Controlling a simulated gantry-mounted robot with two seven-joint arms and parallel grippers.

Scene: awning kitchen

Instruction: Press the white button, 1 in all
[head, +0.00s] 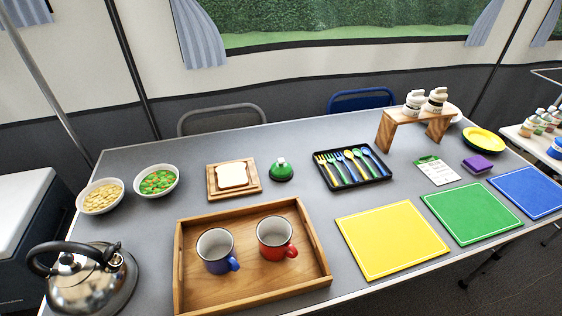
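A green domed, bell-like object (281,172) stands on the grey table, right of the bread board. Its small pale knob (281,160) on top is the only thing that looks like a white button, but it is too small to be sure. Nothing touches it. Neither of my grippers shows in the head view.
Around it are a bread slice on a wooden board (212,190), a black cutlery tray (335,185) and a wooden tray (180,290) with two mugs. Bowls (101,196) and a kettle (92,285) stand left. Coloured mats (392,240) and a wooden riser (387,131) are right.

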